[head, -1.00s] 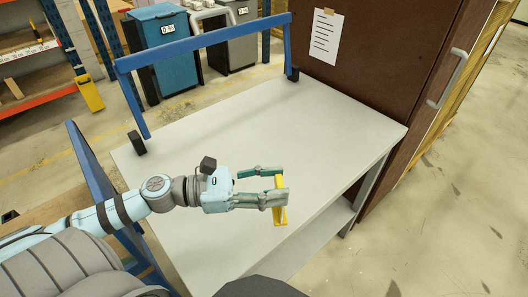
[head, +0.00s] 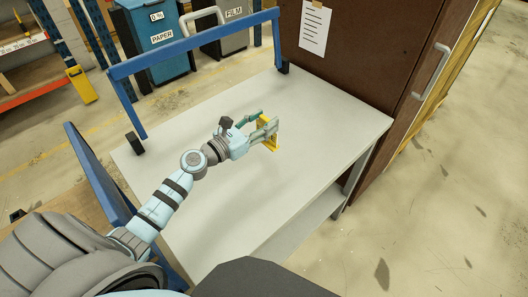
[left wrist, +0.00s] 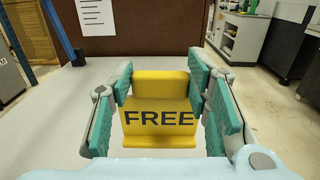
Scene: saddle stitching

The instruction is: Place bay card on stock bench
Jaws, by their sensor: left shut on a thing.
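The bay card (head: 270,144) is a yellow sign with a flat foot. It reads "FREE" in the left wrist view (left wrist: 160,119). My left gripper (head: 262,124) is shut on the card, with one green-padded finger on each side of it in the left wrist view (left wrist: 160,88). The stock bench (head: 215,215) has a pale grey top and a blue rail. The card is upright over the middle of the bench top. I cannot tell if its foot touches the surface. My right gripper is not in view.
A brown cabinet (head: 375,55) with a paper sheet (head: 314,27) stands at the bench's far right. The blue rail (head: 200,43) runs along the back. Blue and grey bins (head: 153,40) stand beyond. The bench top around the card is clear.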

